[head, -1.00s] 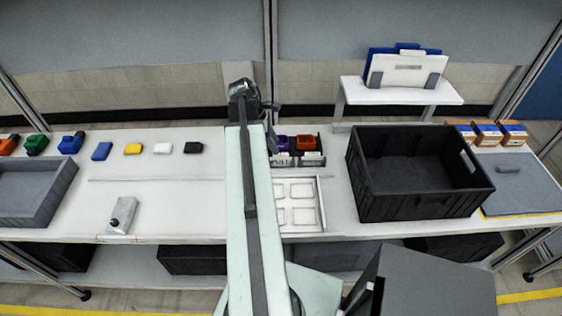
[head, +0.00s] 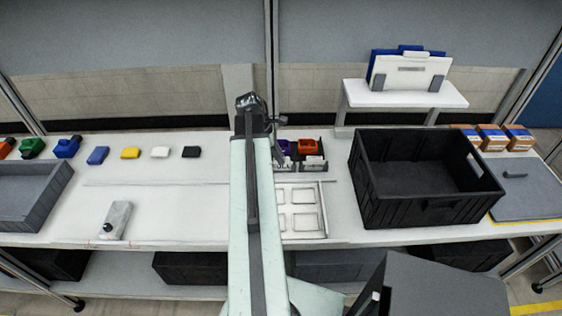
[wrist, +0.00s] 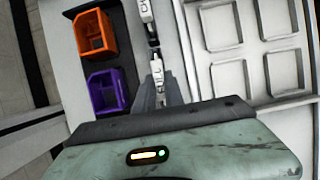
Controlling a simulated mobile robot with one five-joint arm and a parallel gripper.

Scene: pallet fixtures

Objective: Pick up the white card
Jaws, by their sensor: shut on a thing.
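In the wrist view, the two grey fingers of my gripper (wrist: 158,92) are closed around a small white card (wrist: 157,74), seen almost edge-on. It is at the near end of the black rack, beside the purple bin. A second white card (wrist: 146,10) is farther along the same rack edge. In the head view, white cards show at the front of the rack, one of them below the orange bin (head: 313,162). My arm hides the fingertips there. I cannot tell whether the held card is clear of the rack.
The rack holds a purple bin (wrist: 108,91) and an orange bin (wrist: 94,32). A white tray with square recesses (head: 301,233) lies in front. A big black crate (head: 425,211) stands to the right. Several coloured blocks, including a white block (head: 160,152), lie left.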

